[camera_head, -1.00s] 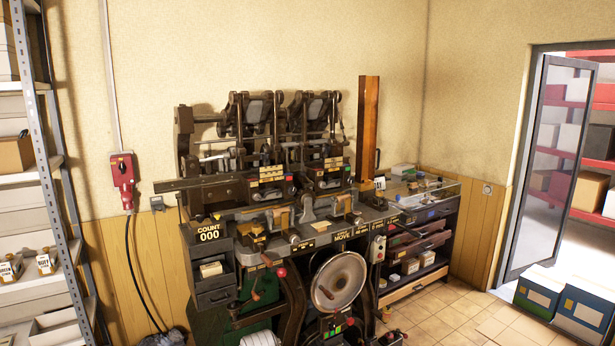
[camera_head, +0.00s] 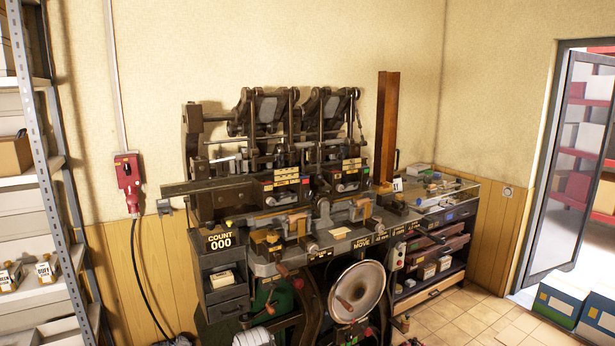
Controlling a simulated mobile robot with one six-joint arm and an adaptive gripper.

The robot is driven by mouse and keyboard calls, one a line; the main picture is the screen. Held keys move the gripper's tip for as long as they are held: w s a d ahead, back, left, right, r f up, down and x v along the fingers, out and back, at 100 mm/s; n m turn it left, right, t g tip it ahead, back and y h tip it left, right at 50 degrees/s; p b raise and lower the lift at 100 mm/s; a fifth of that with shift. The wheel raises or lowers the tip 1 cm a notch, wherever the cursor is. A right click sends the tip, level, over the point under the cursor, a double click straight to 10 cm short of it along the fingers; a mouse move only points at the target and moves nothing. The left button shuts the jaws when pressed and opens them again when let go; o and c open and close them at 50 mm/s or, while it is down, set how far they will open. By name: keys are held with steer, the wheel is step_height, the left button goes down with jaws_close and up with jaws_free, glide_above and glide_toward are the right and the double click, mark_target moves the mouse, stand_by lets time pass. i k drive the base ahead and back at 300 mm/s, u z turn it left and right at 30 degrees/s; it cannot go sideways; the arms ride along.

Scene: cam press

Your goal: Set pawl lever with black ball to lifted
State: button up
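The cam press (camera_head: 270,195) stands against the back wall, a dark machine with two linkage heads on top and a workbench front. I cannot make out a pawl lever with a black ball for certain among its small dark parts. A reddish lever knob (camera_head: 283,271) shows below the front edge of the bench. A large pale handwheel (camera_head: 357,291) with a reddish-brown crank grip is on the lower front.
A grey shelf rack (camera_head: 50,190) stands at the left. A red switch box (camera_head: 128,177) hangs on the wall. A glass-topped cabinet (camera_head: 440,200) adjoins the press at the right. Tiled floor (camera_head: 470,315) is open before it. A door (camera_head: 565,170) stands open at the right, with boxes (camera_head: 560,301) nearby.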

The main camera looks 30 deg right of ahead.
mark_target(320, 177)
steer(key=i, duration=1.25)
steer(key=z, duration=0.05)
